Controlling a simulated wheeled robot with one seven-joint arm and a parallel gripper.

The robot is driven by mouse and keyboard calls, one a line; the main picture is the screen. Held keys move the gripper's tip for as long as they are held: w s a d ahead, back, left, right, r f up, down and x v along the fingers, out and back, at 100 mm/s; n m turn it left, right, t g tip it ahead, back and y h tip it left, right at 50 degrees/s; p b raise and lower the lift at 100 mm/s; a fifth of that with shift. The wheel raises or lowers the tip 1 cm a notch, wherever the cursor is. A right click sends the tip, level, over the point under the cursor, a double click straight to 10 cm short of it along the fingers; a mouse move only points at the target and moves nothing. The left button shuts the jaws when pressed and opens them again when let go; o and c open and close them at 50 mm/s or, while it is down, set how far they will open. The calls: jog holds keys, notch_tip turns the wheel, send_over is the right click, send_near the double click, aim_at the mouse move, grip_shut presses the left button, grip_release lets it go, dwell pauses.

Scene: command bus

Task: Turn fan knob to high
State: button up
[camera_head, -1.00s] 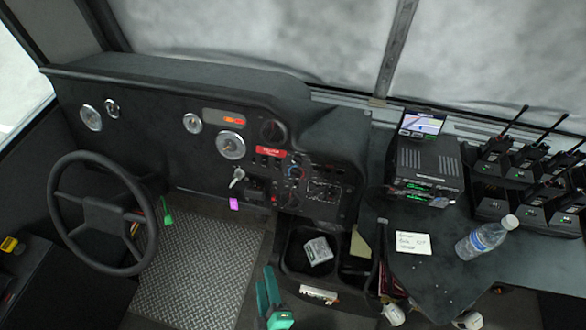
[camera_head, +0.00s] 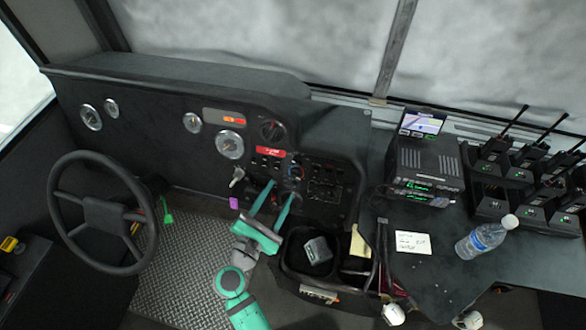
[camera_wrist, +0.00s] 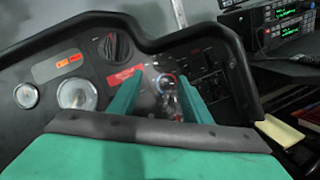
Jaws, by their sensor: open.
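The dashboard panel (camera_head: 318,213) carries several round knobs. A knob with a red and blue ring (camera_head: 295,172) sits on its middle part; it also shows between my fingers in the wrist view (camera_wrist: 166,83). A dark lower knob (camera_head: 296,198) sits just below it, partly behind my right finger. I cannot read which one is the fan knob. My gripper (camera_head: 281,188) is open and empty, its green fingers pointing at the panel around the lower knobs. Contact cannot be told.
A key (camera_head: 237,175) with a purple tag hangs left of my fingers. The steering wheel (camera_head: 102,212) is at left. A storage bin (camera_head: 290,266) sits below the panel. A radio stack (camera_head: 428,165), a water bottle (camera_head: 486,236) and several handheld radios are at right.

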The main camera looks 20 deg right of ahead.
aim_at(296, 163)
jog(key=x, duration=1)
jog(key=shift+d+f, duration=0.1)
jog(key=shift+c, duration=0.7)
jog(key=c, duration=0.9)
